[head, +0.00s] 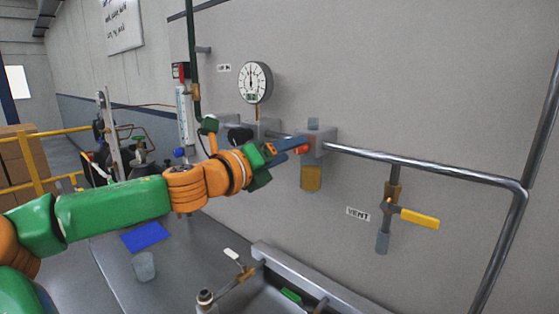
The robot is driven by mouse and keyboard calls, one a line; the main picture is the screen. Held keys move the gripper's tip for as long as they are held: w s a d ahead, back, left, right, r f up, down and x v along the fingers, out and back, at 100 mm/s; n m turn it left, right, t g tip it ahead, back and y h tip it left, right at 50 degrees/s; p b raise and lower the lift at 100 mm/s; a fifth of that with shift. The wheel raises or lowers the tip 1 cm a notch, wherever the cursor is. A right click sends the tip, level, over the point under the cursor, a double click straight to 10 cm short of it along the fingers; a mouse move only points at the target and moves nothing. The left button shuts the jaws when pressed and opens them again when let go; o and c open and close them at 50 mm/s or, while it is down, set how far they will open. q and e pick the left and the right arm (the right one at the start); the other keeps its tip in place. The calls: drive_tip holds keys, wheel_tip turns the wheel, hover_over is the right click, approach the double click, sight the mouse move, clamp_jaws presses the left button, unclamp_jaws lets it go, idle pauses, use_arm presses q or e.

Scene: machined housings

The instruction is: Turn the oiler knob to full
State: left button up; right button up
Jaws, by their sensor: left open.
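The oiler (312,178) is on the wall pipe at the middle of the head view. It has a grey block and an amber bowl below. A small blue-grey knob (313,123) stands on top of the block. My left gripper (299,147) is open, with its fingers pointing right at the left front of the oiler block. It is lower than the top knob and appears apart from it. The gripper hides part of the block, and I cannot tell whether it touches it. My right gripper is not in view.
A pressure gauge (255,82) stands above a black round part (240,134) left of the oiler. A metal pipe (430,168) runs right to a yellow-handled vent valve (419,218). Below are a cup (144,266), a blue cloth (145,236) and a sink-like basin (285,268).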

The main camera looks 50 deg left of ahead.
use_arm(q)
drive_tip(key=s, duration=0.3)
drive_tip(key=s+b, duration=0.1)
drive_tip(key=shift+s+d, duration=0.3)
drive_tip(key=shift+w, duration=0.1)
drive_tip(key=shift+r, duration=0.15)
